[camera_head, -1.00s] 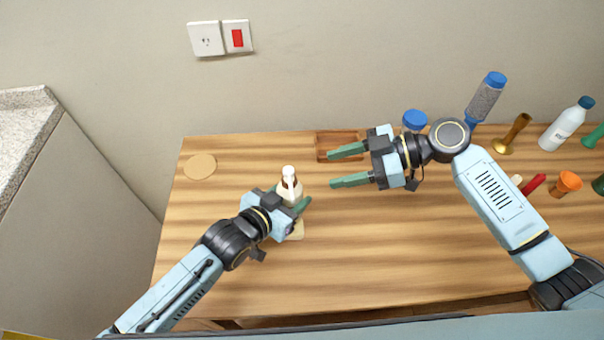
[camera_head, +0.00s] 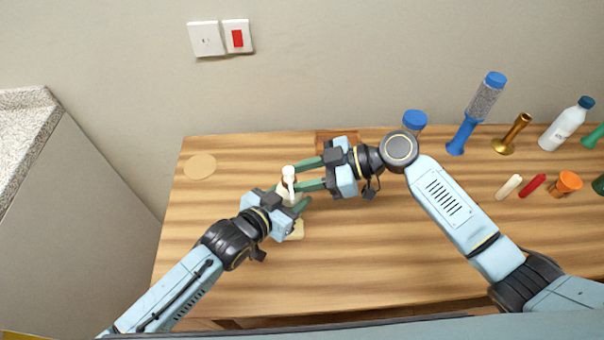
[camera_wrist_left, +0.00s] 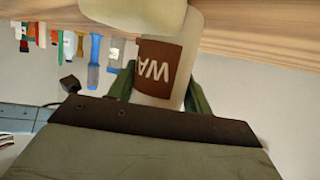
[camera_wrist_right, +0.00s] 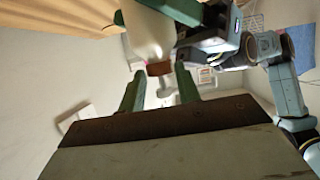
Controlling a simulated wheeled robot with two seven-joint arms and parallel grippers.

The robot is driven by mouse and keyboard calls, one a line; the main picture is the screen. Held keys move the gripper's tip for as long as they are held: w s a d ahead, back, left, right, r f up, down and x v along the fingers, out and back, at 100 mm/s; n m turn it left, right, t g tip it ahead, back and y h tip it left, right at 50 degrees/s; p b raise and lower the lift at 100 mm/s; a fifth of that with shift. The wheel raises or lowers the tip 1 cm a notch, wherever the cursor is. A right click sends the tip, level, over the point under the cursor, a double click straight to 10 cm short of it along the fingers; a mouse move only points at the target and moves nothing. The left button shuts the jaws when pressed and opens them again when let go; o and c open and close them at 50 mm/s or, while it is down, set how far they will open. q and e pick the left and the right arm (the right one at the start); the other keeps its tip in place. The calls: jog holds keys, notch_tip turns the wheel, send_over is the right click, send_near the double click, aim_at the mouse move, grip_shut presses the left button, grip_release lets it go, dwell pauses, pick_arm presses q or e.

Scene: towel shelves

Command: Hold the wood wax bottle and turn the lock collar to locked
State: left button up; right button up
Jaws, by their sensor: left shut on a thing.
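My right gripper (camera_head: 300,177) is open at the bottle's top, one finger on either side. In the right wrist view the brown collar (camera_wrist_right: 158,69) and spout lie between the spread fingers, with gaps at the sides. The collar's lock marks are too small to read.
A round tan disc (camera_head: 200,167) lies at the back left. A wooden tray (camera_head: 330,138) is behind my right gripper. The front middle is clear.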

jog(key=c, duration=0.5)
jog(key=shift+s+f+m+t, duration=0.1)
jog(key=shift+s+m+t, duration=0.05)
jog(key=shift+m+t, duration=0.35)
jog(key=shift+s+m+t+h, duration=0.2)
jog(key=shift+m+t+h, duration=0.2)
jog(key=shift+m+t, duration=0.8)
jog(key=o, duration=1)
jog(key=shift+c, duration=0.2)
jog(key=shift+w+n, duration=0.1)
jog(key=shift+n, duration=0.2)
